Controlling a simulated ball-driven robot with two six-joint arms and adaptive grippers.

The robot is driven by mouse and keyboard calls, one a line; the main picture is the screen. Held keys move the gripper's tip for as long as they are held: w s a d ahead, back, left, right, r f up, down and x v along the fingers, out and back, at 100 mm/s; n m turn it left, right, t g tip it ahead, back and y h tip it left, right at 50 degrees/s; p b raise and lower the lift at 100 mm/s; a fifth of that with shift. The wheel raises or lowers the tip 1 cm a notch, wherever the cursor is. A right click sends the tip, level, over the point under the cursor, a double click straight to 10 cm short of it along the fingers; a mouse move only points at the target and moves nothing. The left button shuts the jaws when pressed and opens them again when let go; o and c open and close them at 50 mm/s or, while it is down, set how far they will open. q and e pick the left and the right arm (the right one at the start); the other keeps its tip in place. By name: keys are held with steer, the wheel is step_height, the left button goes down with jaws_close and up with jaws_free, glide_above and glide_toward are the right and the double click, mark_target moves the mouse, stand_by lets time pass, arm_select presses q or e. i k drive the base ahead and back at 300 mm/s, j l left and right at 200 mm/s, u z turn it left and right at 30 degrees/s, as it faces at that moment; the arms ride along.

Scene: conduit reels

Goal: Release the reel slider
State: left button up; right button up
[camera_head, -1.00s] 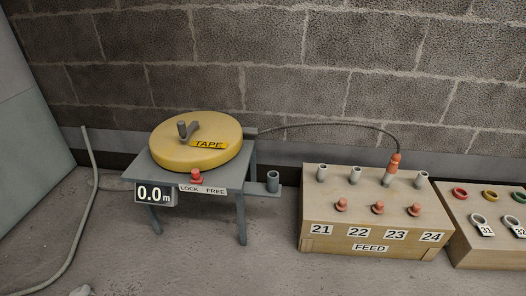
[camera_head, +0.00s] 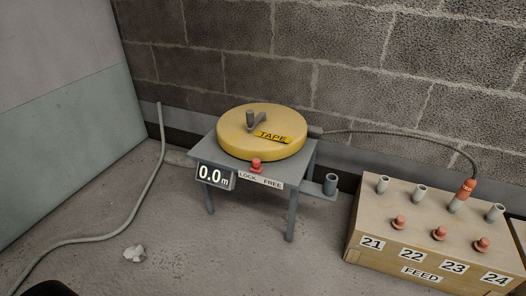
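The yellow TAPE reel (camera_head: 262,131) lies flat on a small grey table (camera_head: 207,150), with a grey crank handle (camera_head: 252,121) on top. The red slider knob (camera_head: 256,165) stands at the table's front edge, above the LOCK FREE label (camera_head: 260,180). It sits closer to the LOCK word, left of FREE. A display (camera_head: 214,176) reads 0.0 m. Neither of my grippers shows in the view.
A wooden FEED box (camera_head: 366,222) numbered 21 to 24 stands at right. A dark cable (camera_head: 400,133) runs from the reel to an orange plug (camera_head: 467,188) at one box tube. A pale hose (camera_head: 150,180) and crumpled scrap (camera_head: 134,254) lie left.

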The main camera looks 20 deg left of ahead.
mark_target(255, 169)
steer(key=i+j, duration=0.7)
steer(key=i+j+z, duration=0.05)
steer(key=j, duration=0.05)
